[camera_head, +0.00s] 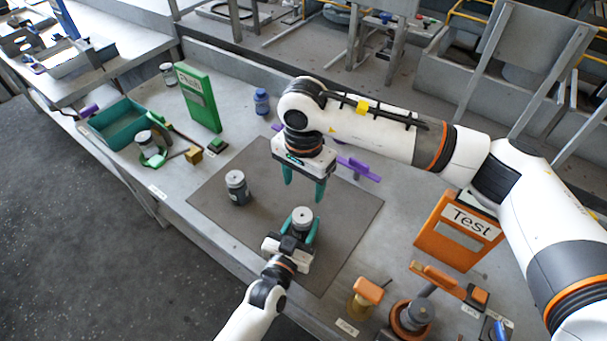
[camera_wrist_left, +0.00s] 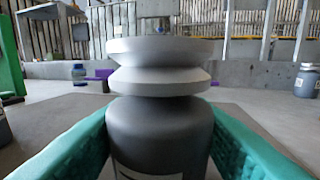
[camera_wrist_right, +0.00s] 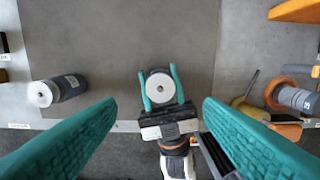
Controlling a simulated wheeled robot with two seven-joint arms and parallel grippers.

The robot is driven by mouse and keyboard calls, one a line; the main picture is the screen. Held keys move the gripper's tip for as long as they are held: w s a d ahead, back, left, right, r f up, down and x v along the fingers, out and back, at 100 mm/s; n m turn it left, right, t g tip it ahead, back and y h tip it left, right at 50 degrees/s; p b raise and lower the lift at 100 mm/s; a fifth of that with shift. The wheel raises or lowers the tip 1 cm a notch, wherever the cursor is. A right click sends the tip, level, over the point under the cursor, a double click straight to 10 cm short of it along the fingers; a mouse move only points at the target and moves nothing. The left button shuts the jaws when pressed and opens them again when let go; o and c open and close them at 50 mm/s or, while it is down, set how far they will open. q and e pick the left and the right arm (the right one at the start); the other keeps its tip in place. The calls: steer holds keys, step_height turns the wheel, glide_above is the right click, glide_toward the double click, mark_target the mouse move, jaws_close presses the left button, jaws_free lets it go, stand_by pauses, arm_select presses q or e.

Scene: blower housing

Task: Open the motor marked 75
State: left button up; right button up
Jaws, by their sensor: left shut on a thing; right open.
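A grey motor (camera_head: 302,215) with a light grey, grooved cap stands on the dark mat (camera_head: 345,235). My left gripper (camera_head: 301,232) is shut around its body from the front; the left wrist view shows this motor (camera_wrist_left: 160,125) upright between the teal fingers. Only an edge of its label shows, so its number cannot be read. A second dark motor (camera_head: 238,190) with a light cap stands to the left on the mat; its label is too small to read. My right gripper (camera_head: 303,190) is open and empty, pointing down above the held motor, which lies between its fingertips in the right wrist view (camera_wrist_right: 160,86).
A green panel (camera_head: 198,97), teal bin (camera_head: 115,122) and green fixture (camera_head: 152,158) stand at the left. A blue bottle-like item (camera_head: 261,101) is at the back. A purple tool (camera_head: 360,169) is beside my right gripper. An orange Test panel (camera_head: 458,238) and orange fixtures (camera_head: 368,291) occupy the right.

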mark_target(304, 209)
step_height(304, 209, down, 10)
steer(key=shift+f, duration=0.1)
stand_by(0.4)
steer(key=c, duration=1.2)
steer(key=shift+r, duration=0.3)
steer(key=shift+r, duration=0.9)
steer(key=shift+r, duration=0.1)
arm_select(q)
steer(key=o, duration=1.4)
arm_select(e)
step_height(304, 209, up, 4)
steer(key=shift+f, duration=0.1)
